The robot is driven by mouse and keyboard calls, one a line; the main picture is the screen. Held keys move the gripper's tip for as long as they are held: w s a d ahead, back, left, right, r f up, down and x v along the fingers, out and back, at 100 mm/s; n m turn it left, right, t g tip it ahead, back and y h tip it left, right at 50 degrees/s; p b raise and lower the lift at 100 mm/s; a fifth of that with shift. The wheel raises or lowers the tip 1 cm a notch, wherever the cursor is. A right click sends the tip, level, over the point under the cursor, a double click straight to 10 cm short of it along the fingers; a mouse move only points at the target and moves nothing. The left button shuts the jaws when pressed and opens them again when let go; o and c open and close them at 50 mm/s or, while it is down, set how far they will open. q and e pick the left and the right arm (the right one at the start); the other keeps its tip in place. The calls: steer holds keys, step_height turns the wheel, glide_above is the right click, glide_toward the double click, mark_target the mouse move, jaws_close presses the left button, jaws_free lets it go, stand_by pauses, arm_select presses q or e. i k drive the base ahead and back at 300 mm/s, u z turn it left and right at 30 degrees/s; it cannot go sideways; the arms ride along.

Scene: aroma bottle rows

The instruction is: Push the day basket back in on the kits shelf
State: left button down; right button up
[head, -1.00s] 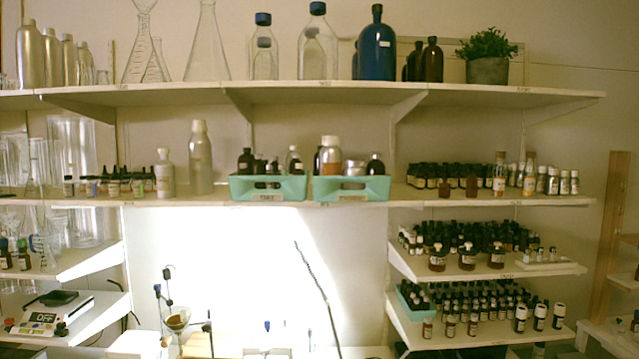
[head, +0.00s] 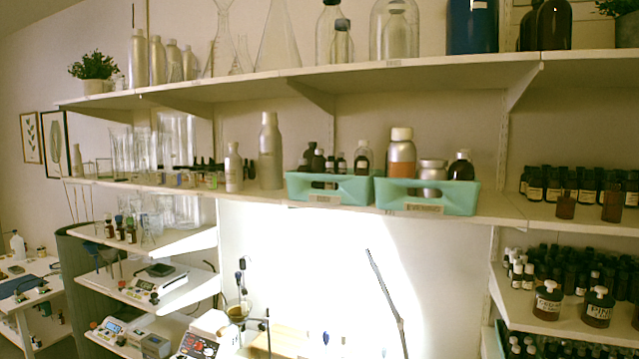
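Two teal baskets stand side by side at the front edge of the middle wall shelf (head: 505,209). The left basket (head: 300,187) holds several small dark-capped bottles. The right basket (head: 455,198) holds a white-capped bottle with an orange band (head: 402,160), a silver tin (head: 432,172) and a dark bottle (head: 461,166). Neither of my grippers is in view.
An upper shelf (head: 420,70) with glassware runs above. Amber bottles (head: 566,200) stand farther right. A thin dark curved rod (head: 385,290) rises below the baskets.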

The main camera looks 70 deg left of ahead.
mark_target(316, 180)
steer(key=u, duration=0.75)
steer(key=i, duration=0.9)
steer(key=u, duration=0.85)
